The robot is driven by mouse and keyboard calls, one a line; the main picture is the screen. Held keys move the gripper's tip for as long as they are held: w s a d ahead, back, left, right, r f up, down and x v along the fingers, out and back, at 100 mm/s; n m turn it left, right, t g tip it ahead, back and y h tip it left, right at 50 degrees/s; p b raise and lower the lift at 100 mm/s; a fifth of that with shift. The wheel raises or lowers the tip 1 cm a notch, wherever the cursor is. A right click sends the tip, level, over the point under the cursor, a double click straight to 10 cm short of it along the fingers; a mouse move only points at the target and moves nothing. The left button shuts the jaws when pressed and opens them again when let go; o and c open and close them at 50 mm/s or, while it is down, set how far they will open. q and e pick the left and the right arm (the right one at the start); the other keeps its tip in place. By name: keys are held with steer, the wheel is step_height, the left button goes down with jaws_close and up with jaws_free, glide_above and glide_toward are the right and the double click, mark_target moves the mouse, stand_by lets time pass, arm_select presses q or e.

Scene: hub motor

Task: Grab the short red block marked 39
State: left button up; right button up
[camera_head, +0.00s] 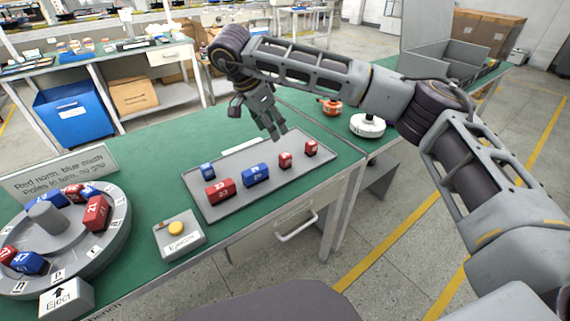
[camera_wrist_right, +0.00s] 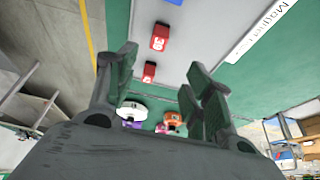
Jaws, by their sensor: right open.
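Two short red blocks stand upright on the grey tray (camera_head: 238,202). The inner one (camera_head: 285,160) is beside a blue block; the outer one (camera_head: 311,149) is at the tray's right end. In the right wrist view the inner red block (camera_wrist_right: 160,37) carries a white number that looks like 39, and the outer one (camera_wrist_right: 149,72) has a mark too small to read. My right gripper (camera_head: 266,126) is open and empty, above the tray's back edge, apart from the blocks. Its spread fingers (camera_wrist_right: 165,85) show in the wrist view. My left gripper is not in view.
The tray also holds a longer red block (camera_head: 220,190), a longer blue block (camera_head: 256,174) and a small blue block (camera_head: 207,171). A round grey rotor (camera_head: 112,215) with magnets stands left. A button box (camera_head: 180,235) is in front. An orange-topped part (camera_head: 329,107) and white disc (camera_head: 367,127) stand behind right.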

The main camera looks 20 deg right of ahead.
steer(key=b, duration=0.1)
glide_above(286, 153)
steer(key=s+a, duration=0.1)
steer(key=a, duration=0.1)
step_height(286, 153, down, 6)
steer(key=f, duration=0.1)
steer(key=shift+a+f, duration=0.1)
steer(key=shift+w+f, duration=0.1)
steer(key=shift+f, duration=0.2)
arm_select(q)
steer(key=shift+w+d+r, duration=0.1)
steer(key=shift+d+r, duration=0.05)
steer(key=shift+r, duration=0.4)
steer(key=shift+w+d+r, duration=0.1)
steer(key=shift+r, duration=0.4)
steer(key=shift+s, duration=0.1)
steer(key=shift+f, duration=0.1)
